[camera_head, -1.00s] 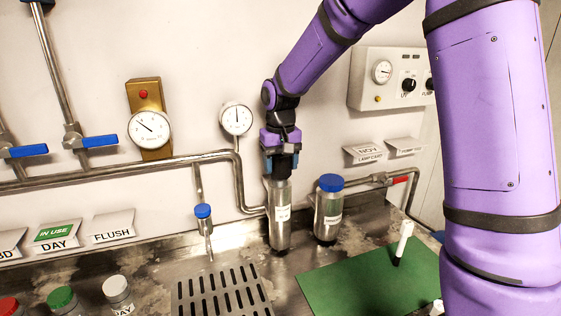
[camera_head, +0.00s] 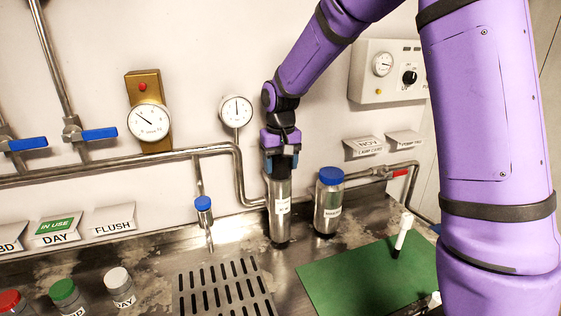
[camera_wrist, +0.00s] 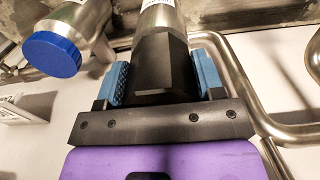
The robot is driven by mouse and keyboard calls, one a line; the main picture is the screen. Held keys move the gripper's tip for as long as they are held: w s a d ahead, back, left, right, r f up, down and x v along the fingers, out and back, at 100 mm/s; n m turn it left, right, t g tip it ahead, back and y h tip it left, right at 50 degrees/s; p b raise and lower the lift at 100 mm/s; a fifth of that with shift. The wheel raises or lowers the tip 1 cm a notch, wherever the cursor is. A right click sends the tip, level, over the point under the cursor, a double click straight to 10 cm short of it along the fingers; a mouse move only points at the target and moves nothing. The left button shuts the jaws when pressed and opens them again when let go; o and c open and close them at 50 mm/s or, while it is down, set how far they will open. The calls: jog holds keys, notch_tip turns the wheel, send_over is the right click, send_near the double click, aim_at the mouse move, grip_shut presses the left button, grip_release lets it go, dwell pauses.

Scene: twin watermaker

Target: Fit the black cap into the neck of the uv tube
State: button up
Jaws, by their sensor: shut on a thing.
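The uv tube (camera_head: 280,212) is a steel cylinder with a white label, standing upright on the steel counter beside the wall pipe. It also shows at the top of the wrist view (camera_wrist: 158,14). My gripper (camera_head: 280,166) points down directly over the tube's top. In the wrist view its blue fingers (camera_wrist: 163,76) are shut on the black cap (camera_wrist: 158,62), which lines up with the tube's end and appears to meet it. The neck is hidden behind the cap and fingers, so how deep the cap sits cannot be told.
A steel bottle with a blue lid (camera_head: 329,200) stands close on the right. A small blue-capped fitting (camera_head: 203,204) is on the left. Bent wall pipe (camera_head: 239,180) runs behind the tube. A drain grate (camera_head: 222,286) and green mat (camera_head: 350,275) lie in front.

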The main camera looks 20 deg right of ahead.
jog(key=shift+f, duration=0.2)
jog(key=o, duration=0.9)
jog(key=shift+r, duration=0.15)
notch_tip(320, 180, up, 10)
jog(key=shift+r, duration=0.3)
